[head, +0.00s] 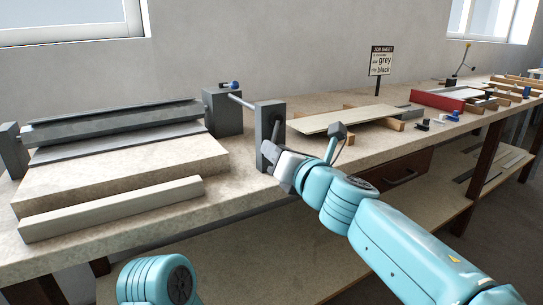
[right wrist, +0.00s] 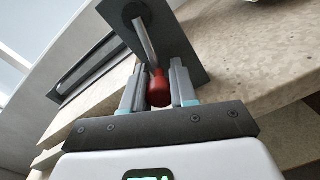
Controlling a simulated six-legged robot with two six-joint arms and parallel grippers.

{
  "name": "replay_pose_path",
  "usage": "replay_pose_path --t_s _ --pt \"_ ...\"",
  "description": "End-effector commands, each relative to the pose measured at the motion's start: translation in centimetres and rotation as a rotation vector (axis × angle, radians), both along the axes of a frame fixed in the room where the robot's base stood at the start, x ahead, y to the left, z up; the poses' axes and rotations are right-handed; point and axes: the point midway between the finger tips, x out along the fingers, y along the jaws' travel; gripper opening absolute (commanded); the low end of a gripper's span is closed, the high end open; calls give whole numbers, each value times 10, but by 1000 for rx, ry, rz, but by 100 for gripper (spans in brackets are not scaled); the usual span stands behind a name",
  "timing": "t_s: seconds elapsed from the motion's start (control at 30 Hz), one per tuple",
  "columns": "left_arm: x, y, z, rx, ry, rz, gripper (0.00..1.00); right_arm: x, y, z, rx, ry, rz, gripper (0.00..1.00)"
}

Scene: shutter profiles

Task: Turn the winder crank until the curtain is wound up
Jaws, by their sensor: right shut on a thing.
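The winder stands on the left of the bench, with a long dark roller (head: 115,122) between dark end blocks. A shaft runs right from it to a grey upright plate (head: 268,122). In the right wrist view, the crank's metal arm (right wrist: 145,42) comes off the dark plate (right wrist: 178,35) and ends in a red knob (right wrist: 158,88). My right gripper (right wrist: 159,92) is shut on this red knob, one finger on each side. In the head view my right gripper (head: 272,160) is beside the upright plate and hides the knob. A grey sheet (head: 120,143), perhaps the curtain, lies below the roller. My left gripper is out of view.
A pale bar (head: 110,207) lies along the bench's front left. A pale board (head: 345,119) on wooden blocks lies right of the winder. A sign (head: 381,61), a red box (head: 438,101) and small parts stand further right. A drawer (head: 400,178) is under the bench.

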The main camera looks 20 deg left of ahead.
Motion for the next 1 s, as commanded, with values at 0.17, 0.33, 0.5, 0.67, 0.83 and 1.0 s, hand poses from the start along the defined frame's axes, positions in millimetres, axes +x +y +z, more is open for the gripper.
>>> replay_pose_path --t_s 0.17,0.33,0.5,0.67,0.83,1.0 --pt "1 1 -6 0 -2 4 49 9 -7 -5 -104 -128 -2 0" --pt "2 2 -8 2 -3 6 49 15 -12 -4 -194 -245 -2 0" --pt "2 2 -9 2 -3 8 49 21 -16 -3 -270 -341 -2 0" --pt "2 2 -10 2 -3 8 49 25 -19 -1 -322 -410 -1 0" --pt "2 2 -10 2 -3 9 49 27 -21 1 -357 -457 -1 0" --pt "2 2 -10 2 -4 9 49 29 -23 2 -375 -481 -2 0"
